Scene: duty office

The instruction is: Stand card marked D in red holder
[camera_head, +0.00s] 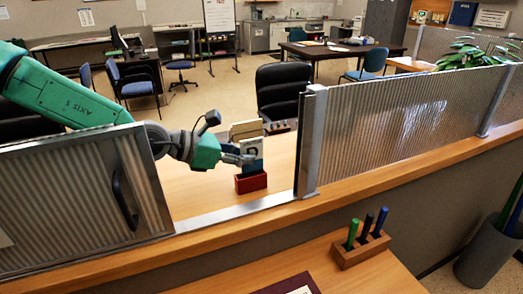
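A white-and-blue card (255,147) with a dark letter that looks like D is upright directly over the red holder (251,183). Its lower edge meets the holder's top in the picture; I cannot tell whether it is inside or just above. My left gripper (245,160) reaches in from the left through the opening in the partition. Its fingers are at the card's left edge and appear closed on it. The red holder stands on the wooden desk behind the counter ledge. My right gripper is out of view.
Cream cards (245,129) show behind the D card. A ribbed panel with a handle (124,200) is at left, and a partition post (311,140) stands close right of the holder. A wooden pen block (360,250) with several pens is on the front desk.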

